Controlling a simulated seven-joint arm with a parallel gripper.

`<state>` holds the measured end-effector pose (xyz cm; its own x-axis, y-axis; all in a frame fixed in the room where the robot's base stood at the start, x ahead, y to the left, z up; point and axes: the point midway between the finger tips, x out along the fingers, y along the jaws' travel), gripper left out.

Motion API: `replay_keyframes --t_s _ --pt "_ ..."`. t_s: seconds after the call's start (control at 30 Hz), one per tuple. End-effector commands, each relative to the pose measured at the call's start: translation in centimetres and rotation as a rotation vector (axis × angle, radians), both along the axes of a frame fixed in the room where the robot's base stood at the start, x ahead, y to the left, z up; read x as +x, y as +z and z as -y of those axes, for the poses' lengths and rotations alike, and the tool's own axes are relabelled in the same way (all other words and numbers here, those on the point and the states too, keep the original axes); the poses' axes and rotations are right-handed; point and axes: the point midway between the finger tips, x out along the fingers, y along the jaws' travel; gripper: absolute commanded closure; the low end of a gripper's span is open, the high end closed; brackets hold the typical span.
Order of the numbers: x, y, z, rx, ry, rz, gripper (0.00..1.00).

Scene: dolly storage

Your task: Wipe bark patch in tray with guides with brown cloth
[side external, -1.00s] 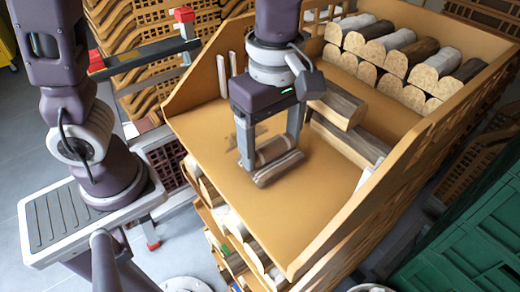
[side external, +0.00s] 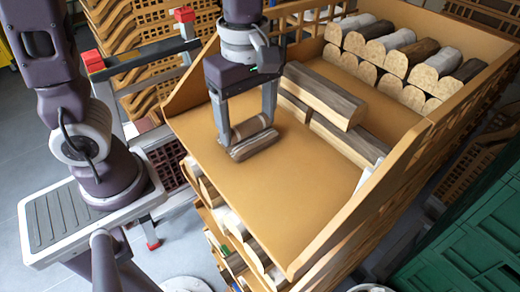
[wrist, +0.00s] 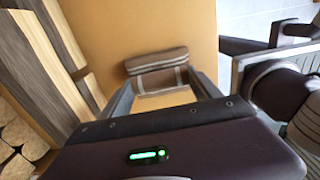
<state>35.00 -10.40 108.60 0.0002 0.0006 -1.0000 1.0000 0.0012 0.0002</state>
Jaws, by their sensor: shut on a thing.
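My gripper (side external: 250,128) is shut on the brown cloth (side external: 254,145), a rolled, striped grey-brown bundle lying low at the tray floor. The cloth also shows between and beyond the fingertips in the wrist view (wrist: 156,60). The tray with guides (side external: 300,195) is an orange-tan open tray with raised side walls. The cloth is in its left rear part, and bare floor shows in front. I cannot see the bark patch now; the cloth and gripper may hide it.
Split log pieces (side external: 325,95) lie in the tray just right of my gripper. Several stacked logs (side external: 400,60) fill the back right. A green crate (side external: 465,230) stands at the lower right. The front of the tray floor is clear.

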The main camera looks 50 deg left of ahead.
Motion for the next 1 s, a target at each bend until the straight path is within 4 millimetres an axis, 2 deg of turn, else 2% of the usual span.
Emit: replay_keyframes --t_s 0.37,0.53,0.77,1.0 --pt "0.0 0.0 -0.4 0.0 0.0 -0.001 0.73" --pt "0.0 0.0 -1.4 0.0 0.002 -0.001 0.73" --pt "0.0 0.0 -1.4 0.0 0.0 0.0 0.73" --pt "0.0 1.5 -1.3 -0.001 -0.001 0.001 0.73"
